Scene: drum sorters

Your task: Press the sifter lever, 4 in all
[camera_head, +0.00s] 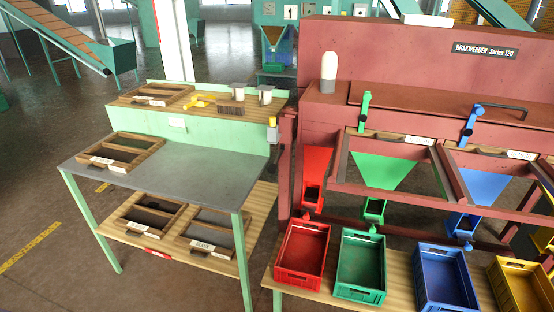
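A dark red machine (420,55) labelled "BRAKWERDEN Series 120" stands at the right. A green lever (364,112) stands upright above its green hopper (380,170). A blue lever (470,124) tilts slightly to the right above the blue hopper (486,186). A red chute (315,170) is at the machine's left end, with no lever clearly visible on it. Which lever is the sifter lever cannot be told. Neither of my grippers shows in the head view.
Red (302,254), green (361,266), blue (443,278) and yellow (523,287) crates stand below the chutes on a wooden shelf. A grey-topped bench (190,170) at the left holds wooden trays (122,150).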

